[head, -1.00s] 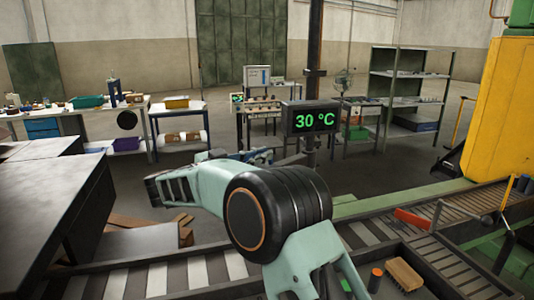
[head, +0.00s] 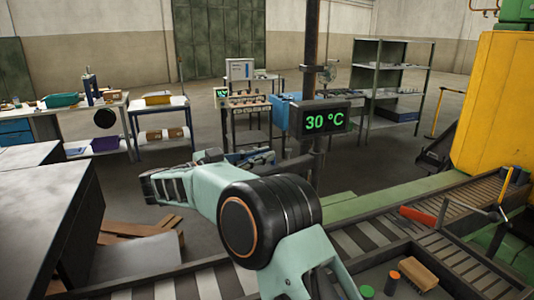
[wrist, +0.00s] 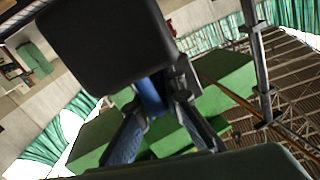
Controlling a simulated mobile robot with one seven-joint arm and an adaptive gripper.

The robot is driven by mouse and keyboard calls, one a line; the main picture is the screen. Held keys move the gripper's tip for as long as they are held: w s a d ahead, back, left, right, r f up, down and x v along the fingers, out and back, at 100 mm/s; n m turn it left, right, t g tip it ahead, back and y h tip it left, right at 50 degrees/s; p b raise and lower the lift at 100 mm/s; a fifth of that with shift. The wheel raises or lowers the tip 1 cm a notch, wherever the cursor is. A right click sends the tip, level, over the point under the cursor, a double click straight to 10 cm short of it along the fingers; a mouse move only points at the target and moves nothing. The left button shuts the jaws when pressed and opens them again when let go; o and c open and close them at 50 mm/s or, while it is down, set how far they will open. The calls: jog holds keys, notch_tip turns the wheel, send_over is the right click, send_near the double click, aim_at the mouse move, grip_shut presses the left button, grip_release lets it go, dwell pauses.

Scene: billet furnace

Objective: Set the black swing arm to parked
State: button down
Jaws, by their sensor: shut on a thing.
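A black display box (head: 325,118) reading 30 °C in green stands by a dark upright post (head: 312,60) in the head view. The black swing arm (head: 290,165) shows as a dark bar below the display, between the post and my gripper (head: 258,157). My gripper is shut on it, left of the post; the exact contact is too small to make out. In the wrist view a large dark panel (wrist: 100,40) fills the upper left. The fingers of my gripper (wrist: 158,112) show below it, with blue between them, and the panel hides part of the grip.
A roller conveyor (head: 340,240) crosses the front, with a brush (head: 417,273) and small items at right. A yellow machine (head: 490,100) stands at right. Dark tables (head: 40,200) stand at left. Workbenches and a shelf (head: 390,80) are behind.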

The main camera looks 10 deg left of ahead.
jog(key=shift+w+a+r+m+g+h+p, duration=0.35)
jog(key=shift+w+a+h+p, duration=0.2)
jog(key=shift+p, duration=0.25)
jog(key=shift+w+f+g+p, duration=0.1)
jog(key=shift+w+g+p, duration=0.1)
jog(key=shift+g+p, duration=0.1)
jog(key=shift+w+a+f+m+h+p, duration=0.1)
jog(key=shift+m+h+p, duration=0.15)
jog(key=shift+m+p, duration=0.1)
jog(key=shift+f, duration=0.1)
jog(key=c, duration=2)
grip_release()
jog(key=shift+f, duration=0.1)
jog(key=v, duration=1.2)
